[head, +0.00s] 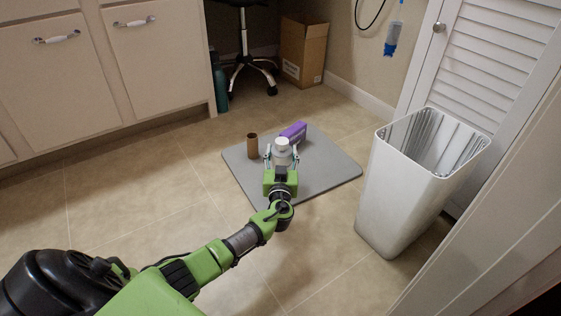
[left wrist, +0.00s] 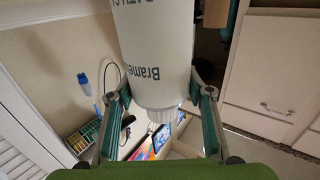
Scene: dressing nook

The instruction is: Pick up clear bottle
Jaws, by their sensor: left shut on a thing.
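A white bottle (head: 282,152) with a white cap is over the grey mat in the head view; it looks opaque, not clear. In the left wrist view the bottle (left wrist: 156,45) fills the upper middle, with dark lettering, its cap toward the bottom of the picture. My left gripper (head: 281,158) has one finger on each side of the bottle and is shut on it. The fingers also show in the left wrist view (left wrist: 163,88). I cannot tell whether the bottle's base touches the mat. My right gripper is not in view.
The grey mat (head: 327,175) lies on the tiled floor, with a brown cardboard tube (head: 252,146) and a purple box (head: 294,131) near the bottle. A tall white bin (head: 395,205) stands to the right. Cabinets (head: 159,62) line the left; floor in front is free.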

